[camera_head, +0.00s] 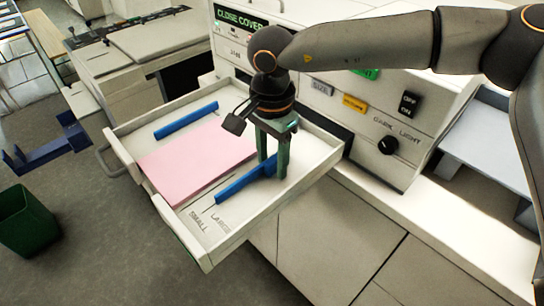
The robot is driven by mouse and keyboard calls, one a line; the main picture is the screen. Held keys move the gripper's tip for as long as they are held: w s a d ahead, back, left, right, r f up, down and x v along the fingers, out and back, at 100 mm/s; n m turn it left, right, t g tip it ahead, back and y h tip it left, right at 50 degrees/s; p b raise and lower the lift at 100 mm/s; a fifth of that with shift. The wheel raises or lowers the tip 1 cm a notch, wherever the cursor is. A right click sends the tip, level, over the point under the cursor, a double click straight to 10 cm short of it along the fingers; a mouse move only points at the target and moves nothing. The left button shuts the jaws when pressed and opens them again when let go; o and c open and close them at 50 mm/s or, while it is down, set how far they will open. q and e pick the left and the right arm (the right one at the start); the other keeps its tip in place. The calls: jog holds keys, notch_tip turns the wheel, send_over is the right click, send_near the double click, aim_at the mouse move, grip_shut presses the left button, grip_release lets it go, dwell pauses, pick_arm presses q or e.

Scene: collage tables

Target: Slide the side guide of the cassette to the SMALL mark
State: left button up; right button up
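The open cassette (222,241) is a pale drawer pulled out of the copier, with a pink paper stack (192,162) inside. The blue side guide (236,185) lies at the stack's right side, apart from its edge. Its near end is by the LARGE mark (221,224); the SMALL mark (199,222) is to the left. My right gripper (272,168) points down, its green fingers on either side of the guide's far part. Whether they press on it I cannot tell. My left gripper is out of view.
Another blue guide (187,120) lies along the stack's far side. The copier's front panel (345,105) with buttons and a knob stands close behind my gripper. A green bin (27,222) and a blue rack (47,150) are on the floor at left.

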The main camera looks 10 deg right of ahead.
jog(key=c, duration=0.7)
grip_shut()
jog(key=shift+f, duration=0.15)
dwell(0.3)
